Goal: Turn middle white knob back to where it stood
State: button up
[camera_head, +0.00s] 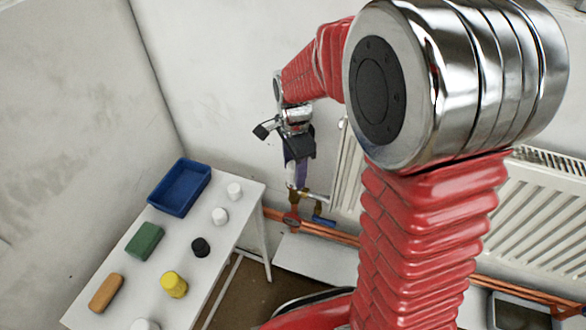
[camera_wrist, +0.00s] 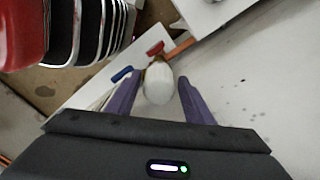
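A white knob (camera_wrist: 158,84) sits on a brass valve at the lower corner of a radiator; it also shows in the head view (camera_head: 292,174), partly hidden by my gripper. I cannot tell from these frames whether it is the middle one. My gripper (camera_wrist: 160,80) has its purple fingers open, one on each side of the knob. A gap shows on the right side, and the left finger is closer. In the head view my gripper (camera_head: 296,165) points down over the valve. No mark showing the knob's turn is visible.
A red handle (camera_wrist: 156,48) and a blue lever (camera_wrist: 122,74) are close by the knob. Copper pipes (camera_head: 340,235) run along the wall under the radiators (camera_head: 545,215). A white table (camera_head: 228,240) at left holds a blue tray (camera_head: 180,209), blocks and small cylinders.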

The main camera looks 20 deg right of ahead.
jog(key=c, duration=0.7)
jog(key=shift+a, duration=0.25)
jog(key=shift+c, duration=0.7)
jog(key=shift+d, duration=0.15)
